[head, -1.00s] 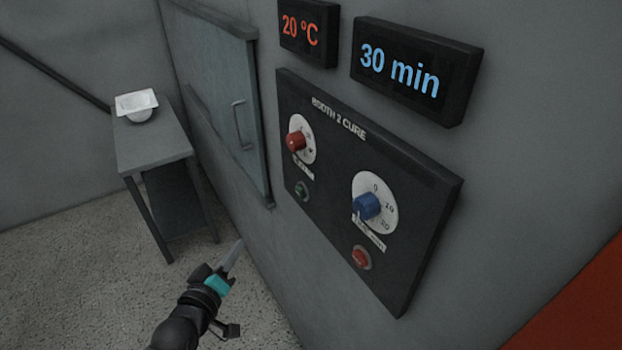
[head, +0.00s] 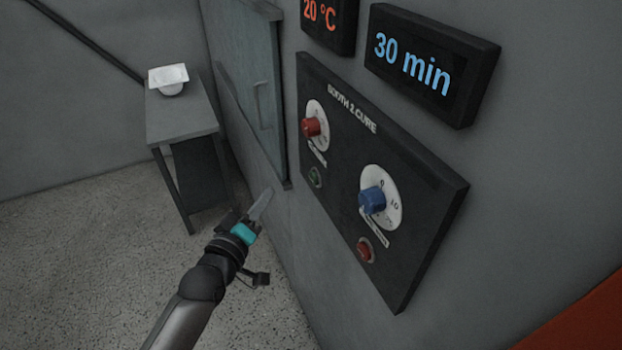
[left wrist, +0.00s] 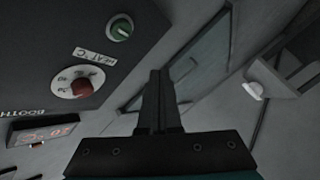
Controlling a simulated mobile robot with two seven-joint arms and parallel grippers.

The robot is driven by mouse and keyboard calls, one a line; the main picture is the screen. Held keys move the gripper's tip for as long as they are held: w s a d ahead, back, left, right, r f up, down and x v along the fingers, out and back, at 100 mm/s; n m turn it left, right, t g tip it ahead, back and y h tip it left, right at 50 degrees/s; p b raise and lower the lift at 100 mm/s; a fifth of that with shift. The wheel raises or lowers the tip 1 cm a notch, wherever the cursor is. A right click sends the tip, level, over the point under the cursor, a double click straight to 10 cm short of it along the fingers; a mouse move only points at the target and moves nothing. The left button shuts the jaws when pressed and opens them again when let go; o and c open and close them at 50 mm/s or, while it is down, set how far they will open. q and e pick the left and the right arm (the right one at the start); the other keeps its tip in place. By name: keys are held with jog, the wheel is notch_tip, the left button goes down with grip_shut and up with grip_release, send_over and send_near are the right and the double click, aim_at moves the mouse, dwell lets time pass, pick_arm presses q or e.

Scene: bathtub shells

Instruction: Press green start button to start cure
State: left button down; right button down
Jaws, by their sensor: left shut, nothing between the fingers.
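The green start button (head: 315,177) sits below the red knob (head: 311,127) on the dark BOOTH 2 CURE panel (head: 340,185). The button also shows in the left wrist view (left wrist: 121,27), above the red knob. My left gripper (head: 264,198) is shut and empty, left of and below the button, apart from the panel. Its closed fingers also show in the left wrist view (left wrist: 158,85), to the right of the button and panel. A blue knob (head: 373,199) and a red button (head: 365,249) are on the panel's right part. My right gripper is not in view.
Displays above the panel read 20 °C (head: 327,14) and 30 min (head: 412,62). A glass door (head: 255,80) with a handle is left of the panel. A grey table (head: 182,120) bears a white shell (head: 168,77). The floor in front is free.

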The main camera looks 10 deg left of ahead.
aim_at(312, 179)
pick_arm(q)
jog(key=w+d, duration=0.3)
jog(key=d, duration=0.2)
jog(key=shift+w+d, duration=0.3)
jog(key=shift+w, duration=0.1)
dwell(1.2)
dwell(0.6)
jog(key=shift+w+d, duration=0.25)
jog(key=shift+d, duration=0.15)
jog(key=shift+w+d, duration=0.2)
jog(key=shift+d, duration=0.1)
dwell(0.8)
jog(key=shift+a, duration=0.1)
jog(key=shift+s+a+p, duration=0.35)
jog(key=shift+s+a, duration=0.15)
jog(key=shift+a, duration=0.05)
